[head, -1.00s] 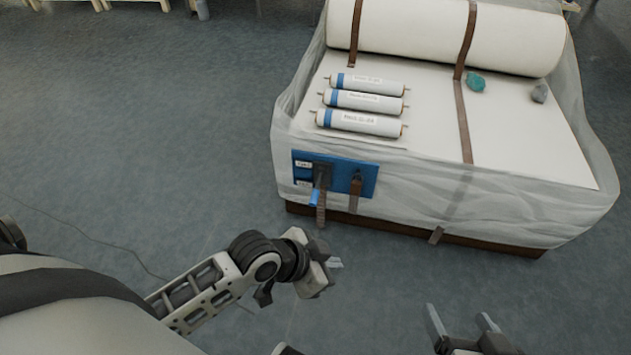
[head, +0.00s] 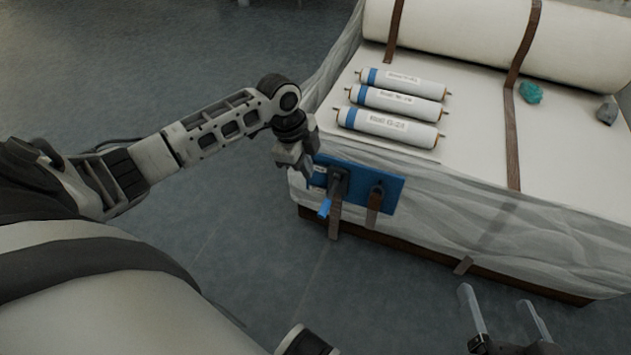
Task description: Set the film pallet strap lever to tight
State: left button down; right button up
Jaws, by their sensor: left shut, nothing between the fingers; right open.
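The film pallet (head: 430,240) is wrapped in clear film. On its front is a blue plate (head: 393,190) with a dark strap lever (head: 338,186). The lever's blue handle (head: 324,208) points down. Small labels beside the lever are partly hidden and too small to read. My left gripper (head: 301,172) is shut and empty, at the plate's upper left corner, above and left of the lever; I cannot tell whether it touches the plate. My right gripper (head: 500,300) is open and empty at the lower right, in front of the pallet.
Three white rolls with blue bands (head: 388,127) lie on the pallet top. Behind them is a large white roll (head: 470,35) under brown straps (head: 512,130). A teal lump (head: 531,92) and a grey lump (head: 607,110) lie to the right. The floor (head: 240,270) in front is clear.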

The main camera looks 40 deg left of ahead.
pick_arm(q)
jog(key=b, duration=0.6)
send_near(322, 208)
jog(key=x, duration=0.5)
jog(key=shift+d+f, duration=0.1)
jog(key=shift+f, duration=0.1)
jog(key=shift+w+f+b, duration=0.1)
jog(key=shift+f+b, duration=0.2)
jog(key=shift+f, duration=0.25)
jog(key=shift+d+f, duration=0.1)
jog(key=shift+f, duration=0.05)
pick_arm(e)
jog(key=shift+w+a+r+t+y, duration=0.15)
jog(key=shift+w+r+t+y, duration=0.15)
jog(key=shift+r+t+y, duration=0.3)
jog(key=shift+w+a+r+t+y, duration=0.15)
jog(key=shift+w+r+t+y, duration=0.2)
jog(key=shift+r, duration=0.3)
jog(key=shift+w+a+r+t+y, duration=0.15)
jog(key=shift+w+r+t+y, duration=0.15)
jog(key=shift+r+t, duration=0.3)
pick_arm(q)
jog(key=shift+f, duration=0.15)
pick_arm(e)
jog(key=shift+r+m, duration=0.1)
jog(key=shift+m, duration=0.2)
